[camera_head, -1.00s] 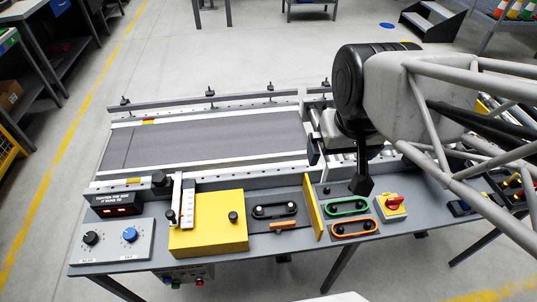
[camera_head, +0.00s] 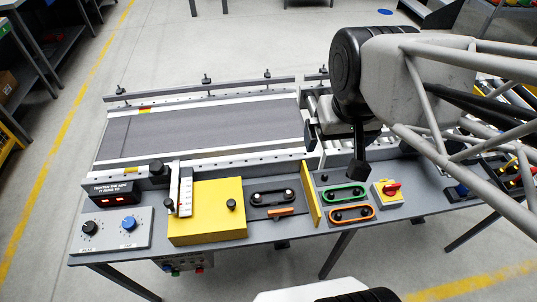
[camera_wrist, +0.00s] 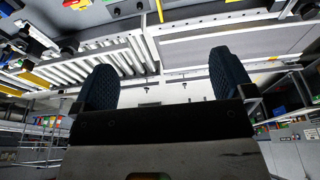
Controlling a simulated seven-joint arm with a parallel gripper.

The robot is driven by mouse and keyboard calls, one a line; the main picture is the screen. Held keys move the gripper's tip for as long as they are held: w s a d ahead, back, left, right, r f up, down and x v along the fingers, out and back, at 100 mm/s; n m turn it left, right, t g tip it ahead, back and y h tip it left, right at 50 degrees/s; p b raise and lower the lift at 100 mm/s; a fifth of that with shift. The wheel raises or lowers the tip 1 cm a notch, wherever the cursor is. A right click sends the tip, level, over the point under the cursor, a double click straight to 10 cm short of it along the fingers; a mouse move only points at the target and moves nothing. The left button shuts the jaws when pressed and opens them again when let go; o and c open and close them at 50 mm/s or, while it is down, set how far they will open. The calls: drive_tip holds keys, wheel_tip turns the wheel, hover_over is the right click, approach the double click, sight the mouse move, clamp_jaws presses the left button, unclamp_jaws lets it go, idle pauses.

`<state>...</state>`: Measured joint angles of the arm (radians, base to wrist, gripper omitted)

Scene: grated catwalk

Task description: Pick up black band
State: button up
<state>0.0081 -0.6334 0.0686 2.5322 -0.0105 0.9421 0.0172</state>
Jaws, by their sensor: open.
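The black band (camera_head: 272,198) is looped around two posts on the grey panel, between the yellow box and the upright yellow divider. The black band cannot be made out in the wrist view.
A green band (camera_head: 345,193) and an orange band (camera_head: 352,213) lie right of the yellow divider (camera_head: 312,194). A red switch (camera_head: 391,189) is further right. The yellow box (camera_head: 206,212) stands left. A flat conveyor (camera_head: 200,132) lies behind.

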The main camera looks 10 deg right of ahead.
drive_tip(key=c, duration=0.3)
drive_tip(key=w+a+f+m+g, duration=0.1)
drive_tip(key=w+a+f+m, duration=0.2)
drive_tip(key=f+m, duration=0.3)
drive_tip(key=w+a+f+m, duration=0.3)
drive_tip(key=w+f+m, duration=0.2)
drive_tip(key=f, duration=0.9)
drive_tip(key=w+a+f+m+g, duration=0.1)
drive_tip(key=w+f+m, duration=0.3)
drive_tip(key=f, duration=0.6)
drive_tip(key=shift+w+a+f+m+g, duration=0.15)
drive_tip(key=shift+a+m, duration=0.3)
drive_tip(key=shift+m, duration=0.25)
drive_tip(key=shift+w+a+r+m+g, duration=0.15)
drive_tip(key=shift+a+m, duration=0.3)
drive_tip(key=shift+m, duration=0.25)
drive_tip(key=shift+s+f, duration=0.1)
drive_tip(key=shift+f, duration=0.1)
